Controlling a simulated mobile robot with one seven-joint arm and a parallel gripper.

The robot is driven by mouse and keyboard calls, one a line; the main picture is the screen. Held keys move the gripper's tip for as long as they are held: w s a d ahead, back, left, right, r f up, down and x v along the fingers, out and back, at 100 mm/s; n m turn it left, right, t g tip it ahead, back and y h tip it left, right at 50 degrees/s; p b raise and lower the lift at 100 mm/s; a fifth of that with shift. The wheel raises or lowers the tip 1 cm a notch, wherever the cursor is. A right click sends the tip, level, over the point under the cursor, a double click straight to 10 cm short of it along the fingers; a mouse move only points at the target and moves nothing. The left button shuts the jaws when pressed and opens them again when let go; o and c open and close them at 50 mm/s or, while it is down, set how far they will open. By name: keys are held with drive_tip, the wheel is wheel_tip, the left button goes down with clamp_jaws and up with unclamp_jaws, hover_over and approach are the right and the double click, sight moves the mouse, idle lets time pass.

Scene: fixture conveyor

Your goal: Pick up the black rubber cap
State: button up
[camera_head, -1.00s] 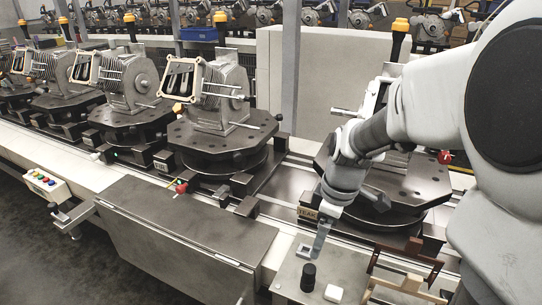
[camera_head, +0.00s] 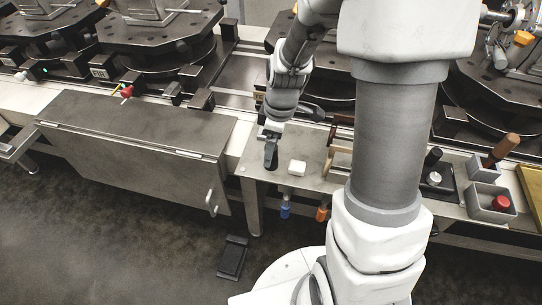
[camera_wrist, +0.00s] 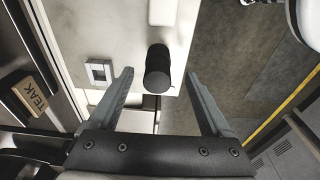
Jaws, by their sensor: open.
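The black rubber cap (camera_wrist: 158,68), a dark cylinder, stands on the light metal bench top (camera_wrist: 100,25). In the wrist view it shows between the two grey fingers of my gripper (camera_wrist: 159,75), with a visible gap on each side. My gripper is open and holds nothing. In the head view my gripper (camera_head: 271,138) points down at the left part of the bench, left of a white block (camera_head: 297,167). There the cap is hard to tell from the dark fingers.
A small square metal socket (camera_wrist: 99,72) sits left of the cap in the wrist view. A wooden rack (camera_head: 338,158) stands right of the white block.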

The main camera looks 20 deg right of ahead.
sight(274, 161)
drive_tip(key=f, duration=0.1)
drive_tip(key=f+b, duration=0.1)
drive_tip(key=f, duration=0.2)
drive_tip(key=shift+w+a+f, duration=0.2)
drive_tip(key=shift+w+f, duration=0.1)
drive_tip(key=shift+f, duration=0.05)
clamp_jaws()
